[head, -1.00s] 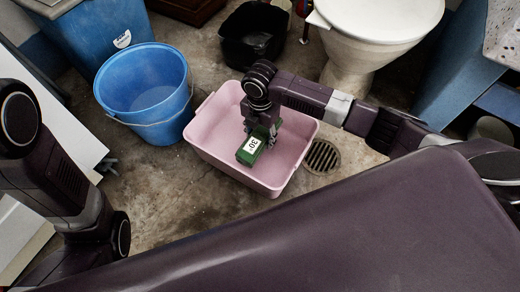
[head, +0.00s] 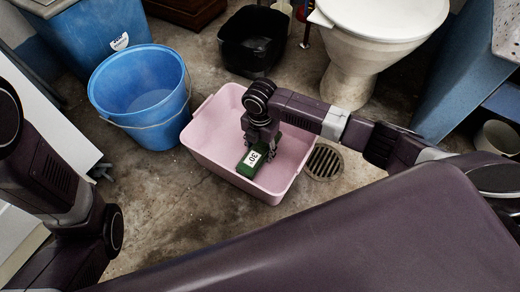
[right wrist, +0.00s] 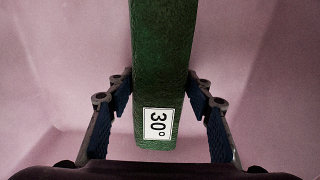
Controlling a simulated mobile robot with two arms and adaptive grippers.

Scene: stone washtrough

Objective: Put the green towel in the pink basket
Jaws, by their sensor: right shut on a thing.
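The green towel (head: 250,163), a folded block with a white "30°" label, is inside the outline of the pink basket (head: 222,171) in the head view. My right gripper (head: 261,148) is shut on the towel from above. In the right wrist view the towel (right wrist: 163,70) lies between the two fingers, with the basket's pink inside (right wrist: 60,75) around it. I cannot tell whether the towel touches the basket floor. My left gripper (head: 101,171) shows only as dark fingertips beside the left arm; the rest is hidden.
A blue bucket (head: 140,90) stands left of the basket, with a larger blue bin (head: 95,40) behind it. A black tub (head: 253,40) and a white toilet (head: 375,50) stand at the back. A floor drain (head: 323,163) lies right of the basket.

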